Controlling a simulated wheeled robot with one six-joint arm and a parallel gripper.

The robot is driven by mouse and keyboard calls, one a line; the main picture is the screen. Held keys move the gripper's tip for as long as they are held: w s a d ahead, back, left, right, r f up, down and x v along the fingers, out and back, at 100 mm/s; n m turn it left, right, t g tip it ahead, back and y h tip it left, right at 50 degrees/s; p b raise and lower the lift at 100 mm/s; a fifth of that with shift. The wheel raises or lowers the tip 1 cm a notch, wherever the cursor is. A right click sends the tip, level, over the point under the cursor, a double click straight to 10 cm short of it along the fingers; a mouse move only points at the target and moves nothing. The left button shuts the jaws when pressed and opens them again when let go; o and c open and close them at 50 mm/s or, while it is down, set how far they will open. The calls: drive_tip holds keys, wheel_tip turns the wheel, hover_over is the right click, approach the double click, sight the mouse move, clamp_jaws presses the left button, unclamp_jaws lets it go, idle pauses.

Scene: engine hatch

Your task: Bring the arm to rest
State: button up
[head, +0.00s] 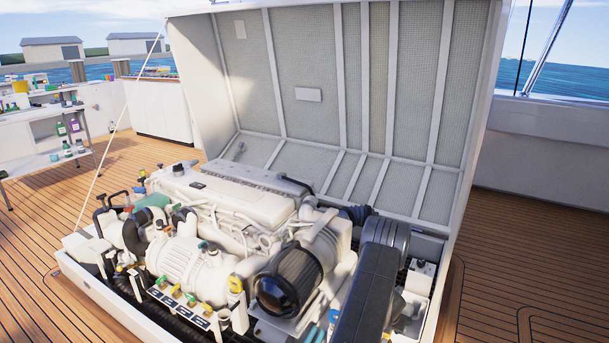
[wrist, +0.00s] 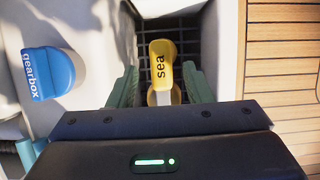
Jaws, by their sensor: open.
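In the wrist view my gripper (wrist: 160,78) is open, with one green finger on each side of a yellow handle (wrist: 162,60) marked "sea". The handle stands between the fingers, with a gap visible on both sides. Its lower end is partly hidden behind the gripper's dark body. In the head view my dark arm reaches down at the lower right of the engine (head: 225,205). My fingers cannot be made out there.
A blue knob (wrist: 46,74) marked "gearbox" is left of my gripper. A dark grating lies below the handle, and wooden deck (wrist: 284,70) is at right. The raised hatch lid (head: 355,100) stands behind the engine. Shelves (head: 40,130) with bottles are far left.

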drive_tip(key=shift+p+x, duration=1.15)
drive_tip(key=shift+p, duration=0.3)
drive_tip(key=shift+d+f+b, duration=0.2)
drive_tip(key=shift+f+b, duration=0.2)
drive_tip(key=shift+b, duration=0.55)
drive_tip(key=shift+s+d+r+m+h+b, duration=0.2)
drive_tip(key=shift+m+h+b, duration=0.1)
drive_tip(key=shift+m+b, duration=0.55)
drive_tip(key=shift+g, duration=0.3)
